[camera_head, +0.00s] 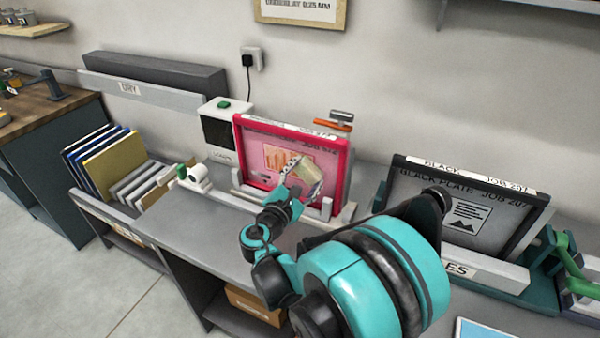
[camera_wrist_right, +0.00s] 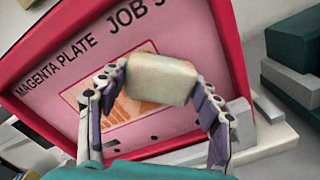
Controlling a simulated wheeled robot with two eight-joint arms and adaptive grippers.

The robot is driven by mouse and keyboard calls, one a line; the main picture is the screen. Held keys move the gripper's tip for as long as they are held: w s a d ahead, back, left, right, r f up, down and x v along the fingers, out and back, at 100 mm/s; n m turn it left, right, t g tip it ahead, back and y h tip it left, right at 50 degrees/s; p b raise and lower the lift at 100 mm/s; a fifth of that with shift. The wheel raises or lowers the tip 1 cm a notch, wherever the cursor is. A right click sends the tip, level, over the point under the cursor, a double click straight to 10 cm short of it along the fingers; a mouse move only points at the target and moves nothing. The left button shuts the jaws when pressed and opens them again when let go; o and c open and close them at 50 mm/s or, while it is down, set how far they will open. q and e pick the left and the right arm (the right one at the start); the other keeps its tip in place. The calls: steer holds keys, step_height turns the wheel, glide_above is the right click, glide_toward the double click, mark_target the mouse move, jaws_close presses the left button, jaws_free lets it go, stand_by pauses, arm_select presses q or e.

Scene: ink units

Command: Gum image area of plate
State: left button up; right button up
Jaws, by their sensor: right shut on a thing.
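The magenta plate (camera_head: 258,170) stands tilted back in a red frame on a pale rack on the bench. Its orange image area (camera_head: 274,157) is partly hidden by my right gripper (camera_head: 300,178). In the wrist view the plate (camera_wrist_right: 40,120) fills the background, with the image area (camera_wrist_right: 122,108) behind the fingers. My right gripper (camera_wrist_right: 148,92) is shut on a cream sponge-like block (camera_wrist_right: 163,80). The block (camera_head: 306,172) is in front of the image area; I cannot tell if it touches the plate. My left gripper is not in view.
A black-framed plate (camera_head: 415,208) stands to the right. A white device with a green button (camera_head: 222,130) stands behind left. Several upright plates or folders (camera_head: 113,160) fill a rack at left. The bench top (camera_head: 190,228) is clear in front of the magenta plate.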

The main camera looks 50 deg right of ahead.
mark_target(267, 154)
steer(key=shift+w+a+b, duration=0.2)
steer(key=shift+w+a, duration=0.1)
steer(key=shift+w, duration=0.75)
steer(key=shift+w+a+b, duration=0.2)
steer(key=shift+w+a, duration=0.05)
steer(key=shift+w, duration=0.75)
steer(key=shift+w+a+b, duration=0.1)
steer(key=shift+w+a, duration=0.15)
steer(key=shift+w, duration=0.6)
steer(key=shift+w+a+b, duration=0.15)
steer(key=shift+w+a, duration=0.15)
steer(key=shift+w, duration=0.6)
steer(key=shift+w+a+b, duration=0.1)
steer(key=shift+w+a, duration=0.15)
steer(key=shift+w, duration=0.6)
steer(key=shift+w+a, duration=0.2)
steer(key=shift+w, duration=0.5)
steer(key=shift+w+a, duration=0.2)
steer(key=shift+w, duration=0.55)
steer(key=shift+w+a, duration=0.2)
steer(key=shift+w, duration=0.5)
steer(key=v, duration=0.6)
steer(key=shift+v, duration=1.55)
